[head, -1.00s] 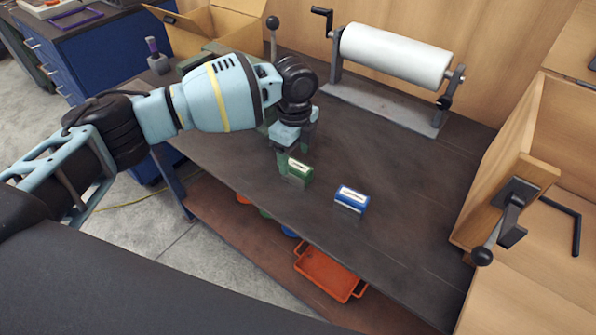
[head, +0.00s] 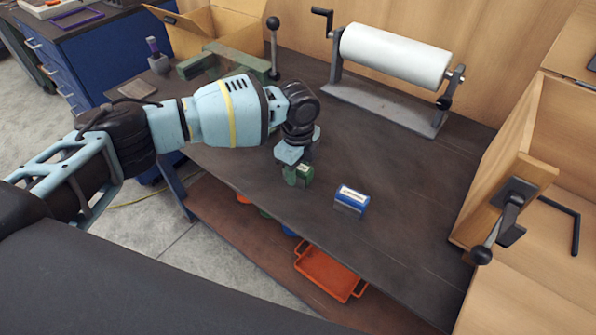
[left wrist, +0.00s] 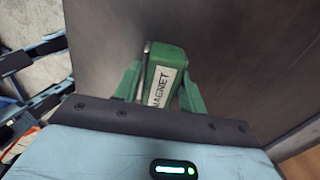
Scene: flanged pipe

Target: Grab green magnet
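The green magnet (head: 305,174) is a small block standing on the dark workbench. In the left wrist view the magnet (left wrist: 164,78) has a white label reading MAGNET and sits slightly turned between the two green fingers. My left gripper (head: 297,175) is down over it, with one finger on each side. In the left wrist view the gripper (left wrist: 160,80) looks open around the magnet; firm contact on both sides does not show. The magnet's lower part is hidden. My right gripper is not in view.
A blue block with a white label (head: 351,199) stands just right of the magnet. A white paper roll (head: 395,56) is behind, and a wooden box with a clamp (head: 507,160) is at right. An orange tray (head: 330,272) lies on the shelf below. The bench's middle right is clear.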

